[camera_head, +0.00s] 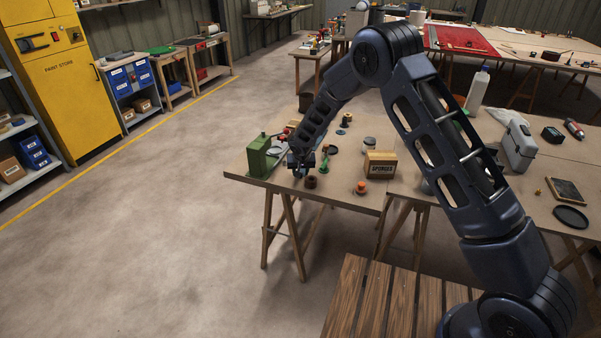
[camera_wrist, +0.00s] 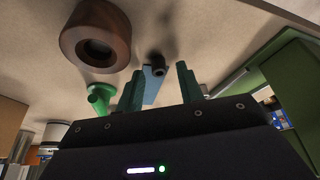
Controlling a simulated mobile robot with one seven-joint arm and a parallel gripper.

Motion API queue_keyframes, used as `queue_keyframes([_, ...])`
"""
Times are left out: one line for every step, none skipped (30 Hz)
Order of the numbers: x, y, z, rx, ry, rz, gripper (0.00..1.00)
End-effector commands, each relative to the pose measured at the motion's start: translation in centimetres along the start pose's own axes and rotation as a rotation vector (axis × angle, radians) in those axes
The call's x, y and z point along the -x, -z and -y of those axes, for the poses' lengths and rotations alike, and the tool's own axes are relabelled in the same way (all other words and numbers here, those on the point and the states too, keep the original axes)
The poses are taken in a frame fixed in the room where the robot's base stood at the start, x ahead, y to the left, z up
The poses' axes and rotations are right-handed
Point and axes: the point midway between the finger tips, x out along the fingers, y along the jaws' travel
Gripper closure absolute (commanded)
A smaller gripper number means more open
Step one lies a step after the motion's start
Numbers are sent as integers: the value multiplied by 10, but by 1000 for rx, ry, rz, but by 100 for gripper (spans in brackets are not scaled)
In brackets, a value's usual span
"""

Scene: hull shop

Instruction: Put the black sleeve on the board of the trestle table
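A small black sleeve (camera_wrist: 158,66) with a hole shows in the wrist view, just past my fingertips and between their lines. A dark shadow lies beside it on the board (camera_wrist: 225,25). A blue strip (camera_wrist: 151,84) runs between my fingers up to the sleeve; I cannot tell whether they touch. My gripper (camera_wrist: 160,72) has two green fingers standing apart, with neither seen pressing on the sleeve. In the head view my gripper (camera_head: 297,168) is low over the near left end of the trestle table (camera_head: 338,188), where I cannot make out the sleeve.
A brown ring (camera_wrist: 95,37) sits close beside my gripper, also in the head view (camera_head: 311,182). A green part (camera_wrist: 98,99) stands near it. A green machine (camera_head: 259,157) is at the table's left edge. A wooden box (camera_head: 380,165) and orange-topped part (camera_head: 360,188) are to the right.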

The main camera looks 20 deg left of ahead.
Motion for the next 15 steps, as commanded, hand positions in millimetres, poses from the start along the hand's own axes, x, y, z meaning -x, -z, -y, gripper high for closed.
queue_keyframes([4, 0, 0, 0, 1, -1, 63])
queue_keyframes([7, 1, 0, 0, 1, -1, 63])
queue_keyframes([12, 1, 0, 1, 1, -2, 63])
queue_keyframes([16, 1, 0, 1, 1, -2, 63])
queue_keyframes([20, 0, 0, 1, 0, -1, 63])
queue_keyframes([27, 1, 0, 1, 0, -1, 63])
queue_keyframes([32, 1, 0, 0, 1, -2, 63])
queue_keyframes([38, 1, 0, 0, 1, -2, 63])
queue_keyframes([44, 1, 0, -1, 1, -2, 63])
queue_keyframes([50, 1, 0, -1, 1, -2, 63])
queue_keyframes([55, 1, 0, -1, 1, -2, 63])
queue_keyframes([62, 0, 0, -1, 1, -1, 63])
queue_keyframes([68, 1, 0, -1, 1, -2, 63])
queue_keyframes([73, 1, 0, 0, 1, -2, 63])
queue_keyframes([79, 1, 0, 1, 1, -1, 63])
